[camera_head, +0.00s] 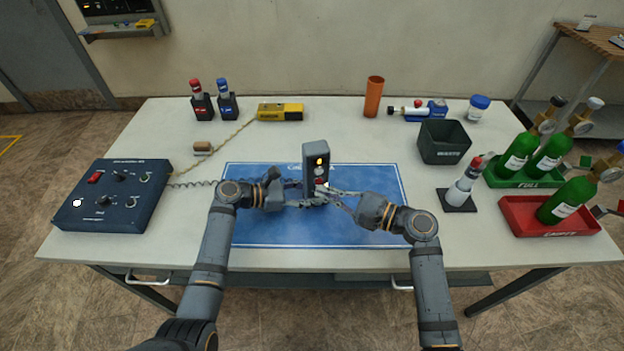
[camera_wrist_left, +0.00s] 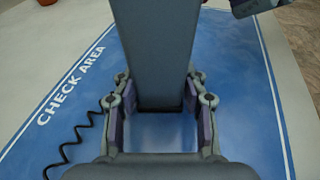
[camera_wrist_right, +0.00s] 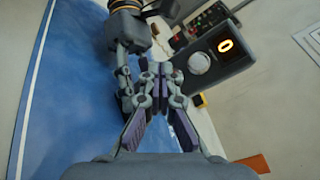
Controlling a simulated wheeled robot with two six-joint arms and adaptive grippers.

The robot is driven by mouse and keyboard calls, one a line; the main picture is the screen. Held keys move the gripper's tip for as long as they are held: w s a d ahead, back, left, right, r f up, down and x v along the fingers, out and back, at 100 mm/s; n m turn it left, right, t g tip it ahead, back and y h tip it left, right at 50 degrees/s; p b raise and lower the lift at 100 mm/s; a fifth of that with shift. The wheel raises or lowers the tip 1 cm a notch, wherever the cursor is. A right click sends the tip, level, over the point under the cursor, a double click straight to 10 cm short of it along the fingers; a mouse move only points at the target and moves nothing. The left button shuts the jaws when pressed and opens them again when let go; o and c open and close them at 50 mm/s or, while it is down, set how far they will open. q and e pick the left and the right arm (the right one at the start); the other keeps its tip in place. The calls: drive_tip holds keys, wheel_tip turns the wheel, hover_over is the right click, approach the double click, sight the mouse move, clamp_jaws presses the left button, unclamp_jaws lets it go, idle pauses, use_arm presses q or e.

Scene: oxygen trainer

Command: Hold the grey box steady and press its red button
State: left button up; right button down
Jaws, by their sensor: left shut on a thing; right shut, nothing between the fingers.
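The grey box (camera_head: 313,150) stands upright on the blue check mat (camera_head: 270,232). Its front has a lit amber display, which also shows on the box in the right wrist view (camera_wrist_right: 232,62), above a round pale disc. My left gripper (camera_head: 299,195) is shut on the lower part of the box, with one finger on each side in the left wrist view (camera_wrist_left: 157,104). My right gripper (camera_head: 330,189) is shut and empty, its tips close to the box's lower front. A small red spot, likely the red button (camera_head: 320,183), shows there, partly hidden; contact cannot be told.
A dark blue control box (camera_head: 112,222) with a coiled cord stands at the left. A dark green bin (camera_head: 444,142), a small bottle on a black base (camera_head: 462,190) and gas cylinders in green and red trays (camera_head: 515,222) stand at the right. The mat's front is clear.

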drive_tip(key=shift+w+a, duration=0.1)
drive_tip(key=shift+w, duration=0.25)
drive_tip(key=shift+w, duration=0.2)
idle(0.4)
drive_tip(key=shift+s, duration=0.65)
drive_tip(key=shift+s, duration=0.1)
drive_tip(key=s, duration=0.2)
drive_tip(key=s+d, duration=0.2)
drive_tip(key=s, duration=0.1)
drive_tip(key=shift+s, duration=0.3)
use_arm(q)
drive_tip(key=o, duration=1)
drive_tip(key=shift+c, duration=0.2)
